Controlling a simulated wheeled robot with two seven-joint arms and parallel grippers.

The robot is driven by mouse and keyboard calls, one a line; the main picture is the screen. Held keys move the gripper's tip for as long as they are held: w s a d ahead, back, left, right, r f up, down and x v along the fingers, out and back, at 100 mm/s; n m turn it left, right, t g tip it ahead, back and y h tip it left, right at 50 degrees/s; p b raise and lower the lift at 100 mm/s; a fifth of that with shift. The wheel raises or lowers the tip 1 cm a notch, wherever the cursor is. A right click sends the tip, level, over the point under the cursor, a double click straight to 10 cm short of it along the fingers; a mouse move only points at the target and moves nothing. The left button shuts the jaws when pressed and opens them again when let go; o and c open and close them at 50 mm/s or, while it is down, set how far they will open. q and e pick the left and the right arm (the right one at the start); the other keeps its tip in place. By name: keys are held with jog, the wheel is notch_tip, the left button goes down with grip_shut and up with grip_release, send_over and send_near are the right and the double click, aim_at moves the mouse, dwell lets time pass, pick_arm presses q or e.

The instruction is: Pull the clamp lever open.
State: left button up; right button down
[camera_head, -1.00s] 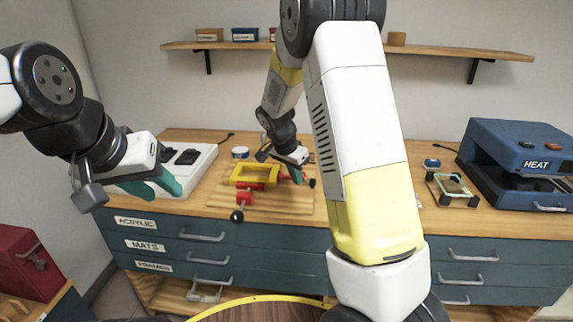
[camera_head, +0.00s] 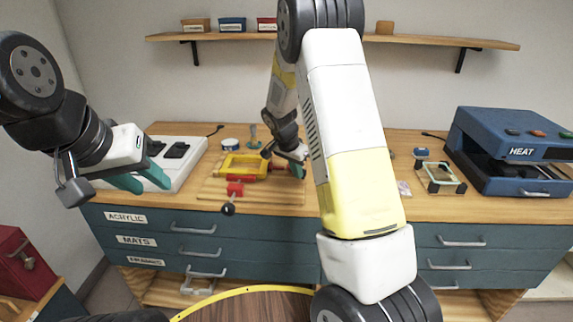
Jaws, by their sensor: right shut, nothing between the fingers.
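The clamp has a yellow frame (camera_head: 243,165) and is fixed on a wooden board (camera_head: 210,191). A red arm with a black ball knob (camera_head: 228,208) points toward me from its front. A second red part (camera_head: 277,167) extends from its right side toward my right gripper. My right gripper (camera_head: 299,171), with teal fingers, is shut at the clamp's right side, close to that red part. I cannot tell whether they touch. My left gripper (camera_head: 142,182) has its teal fingers apart and is empty, left of the clamp, in front of the white device.
A white device with black pads (camera_head: 186,165) stands left of the clamp. My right forearm hides part of the bench. A blue heat press (camera_head: 512,150) and a small green-framed piece (camera_head: 440,176) are at the right. Drawers (camera_head: 180,240) are below.

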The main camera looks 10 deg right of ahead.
jog(key=shift+d, duration=0.1)
jog(key=shift+d+n+t+y, duration=0.3)
jog(key=shift+d+n, duration=0.7)
jog(key=d+n, duration=0.1)
jog(key=w+d+n+y, duration=0.1)
jog(key=d+n, duration=0.2)
jog(key=n, duration=0.1)
jog(key=shift+w+d+t+y, duration=0.3)
jog(key=shift+w+d+t, duration=0.05)
jog(key=shift+w+t, duration=0.05)
jog(key=w+d+n+y, duration=0.1)
jog(key=n, duration=0.1)
jog(key=w+d+n, duration=0.1)
jog(key=w+n, duration=0.1)
jog(key=shift+d+n+y, duration=0.35)
jog(key=shift+n+y, duration=0.05)
jog(key=w+n, duration=0.1)
jog(key=w+d+n+y, duration=0.1)
jog(key=shift+w+n, duration=0.2)
jog(key=shift+n, duration=0.2)
jog(key=shift+w+d, duration=0.1)
jog(key=shift+w, duration=0.55)
jog(key=shift+w+r, duration=0.1)
jog(key=shift+w, duration=0.05)
